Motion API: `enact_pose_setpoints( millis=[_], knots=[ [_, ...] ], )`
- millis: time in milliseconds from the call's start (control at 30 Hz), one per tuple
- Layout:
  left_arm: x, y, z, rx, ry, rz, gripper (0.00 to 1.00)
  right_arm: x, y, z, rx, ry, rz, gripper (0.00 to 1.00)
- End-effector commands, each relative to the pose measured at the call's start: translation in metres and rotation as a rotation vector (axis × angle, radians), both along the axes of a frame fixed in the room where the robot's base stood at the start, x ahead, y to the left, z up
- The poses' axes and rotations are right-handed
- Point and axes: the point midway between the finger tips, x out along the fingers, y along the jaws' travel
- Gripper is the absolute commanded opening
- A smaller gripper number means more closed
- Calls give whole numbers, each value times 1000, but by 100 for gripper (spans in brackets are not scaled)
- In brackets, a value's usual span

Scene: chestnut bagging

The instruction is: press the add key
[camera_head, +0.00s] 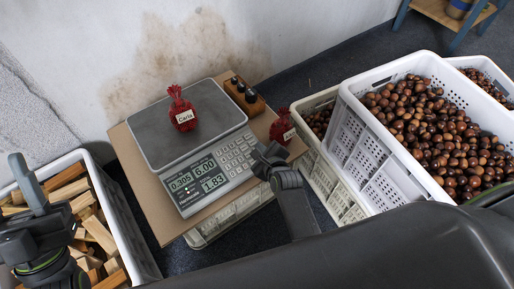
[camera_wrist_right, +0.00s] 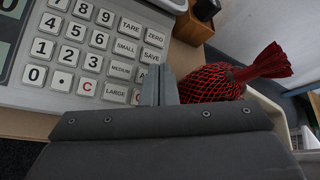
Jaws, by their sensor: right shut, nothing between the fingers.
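The scale (camera_head: 165,150) stands on a cardboard sheet, its display (camera_head: 195,182) lit with 0.305, 6.00 and 1.83. Its keypad (camera_head: 237,155) also shows in the right wrist view (camera_wrist_right: 95,62), with number keys and TARE, ZERO, SMALL, SAVE, MEDIUM and LARGE keys. No key reading "add" is legible; the keys by the fingertips are partly hidden. My right gripper (camera_head: 264,154) is shut and empty at the keypad's lower right corner; its fingers (camera_wrist_right: 158,88) cover that corner, and contact cannot be told. My left gripper (camera_head: 32,190) is at the far left, over the wood crate, its opening unclear.
A red net bag labelled Carla (camera_head: 183,110) sits on the pan. Another red bag (camera_head: 282,128) lies right of the scale, close to my right fingers (camera_wrist_right: 215,82). A wooden block with dark knobs (camera_head: 244,96) stands behind. Chestnut crates (camera_head: 372,150) fill the right; a wood crate (camera_head: 120,225) is left.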

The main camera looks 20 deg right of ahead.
Motion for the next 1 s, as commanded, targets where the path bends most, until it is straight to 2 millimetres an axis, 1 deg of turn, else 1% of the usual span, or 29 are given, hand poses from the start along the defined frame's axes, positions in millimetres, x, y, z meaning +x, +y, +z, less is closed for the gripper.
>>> enact_pose_setpoints(
  millis=[167,600,700,1000],
  knots=[
    [0,0,14,0,0,0,36,-3,-1,12,0,0,0,0],
    [0,0,59,0,0,0,36,-13,-5,47,0,1,-1,0],
    [0,0,62,0,0,0,36,-15,-6,49,0,1,-1,0],
    [0,0,60,0,0,0,36,-15,-6,47,0,0,0,0]
  ],
)
